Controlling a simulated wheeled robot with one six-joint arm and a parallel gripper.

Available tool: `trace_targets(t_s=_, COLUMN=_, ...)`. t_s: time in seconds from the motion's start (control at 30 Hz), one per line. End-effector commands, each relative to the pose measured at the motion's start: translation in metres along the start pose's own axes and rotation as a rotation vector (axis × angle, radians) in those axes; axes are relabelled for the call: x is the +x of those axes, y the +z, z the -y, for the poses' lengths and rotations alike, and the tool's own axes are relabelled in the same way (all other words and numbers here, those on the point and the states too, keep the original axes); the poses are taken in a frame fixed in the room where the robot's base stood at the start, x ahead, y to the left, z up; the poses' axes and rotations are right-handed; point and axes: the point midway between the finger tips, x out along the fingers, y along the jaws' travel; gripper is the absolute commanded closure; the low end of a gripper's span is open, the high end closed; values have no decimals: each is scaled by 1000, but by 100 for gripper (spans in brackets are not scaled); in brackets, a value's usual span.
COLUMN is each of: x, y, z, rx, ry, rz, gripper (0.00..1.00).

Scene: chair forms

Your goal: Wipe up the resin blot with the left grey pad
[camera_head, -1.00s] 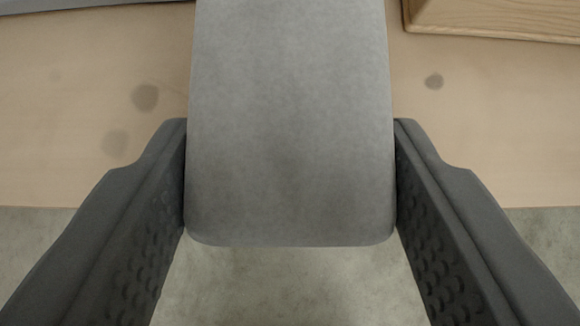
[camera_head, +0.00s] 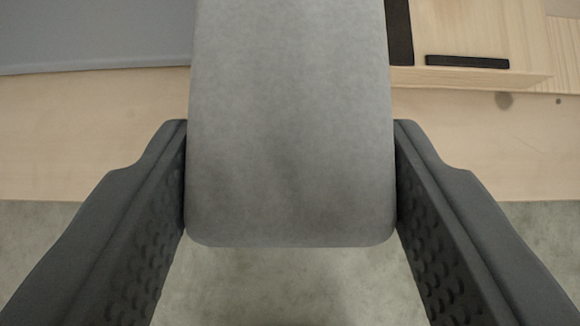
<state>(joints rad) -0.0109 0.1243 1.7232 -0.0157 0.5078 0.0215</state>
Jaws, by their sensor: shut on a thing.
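My gripper (camera_head: 290,125) is shut on a grey pad (camera_head: 290,190), with one dark finger pressed against each side of it. The pad is a broad block with rounded near corners, and it fills the middle of the view. Its far end runs out of the top of the picture. A smaller dark dot (camera_head: 558,101) is further right. I cannot tell whether either is the resin blot. The pad hides the surface behind it.
A blue-grey flat panel (camera_head: 90,35) lies at upper left. A pale wooden piece (camera_head: 470,30) with black strips (camera_head: 467,62) stands at upper right. The wooden surface (camera_head: 80,150) is bare at left. Its near edge borders a grey-green floor (camera_head: 290,285).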

Motion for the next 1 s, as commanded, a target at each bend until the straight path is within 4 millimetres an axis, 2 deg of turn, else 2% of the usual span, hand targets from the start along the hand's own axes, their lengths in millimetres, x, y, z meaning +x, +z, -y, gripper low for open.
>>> trace_targets(t_s=0.23, x=-3, y=-3, z=0, rx=0, ry=0, rz=-1, gripper=73)
trace_targets(t_s=0.6, x=-21, y=-21, z=0, rx=0, ry=0, rz=-2, gripper=73)
trace_targets(t_s=1.0, x=-21, y=-21, z=0, rx=0, ry=0, rz=-1, gripper=73)
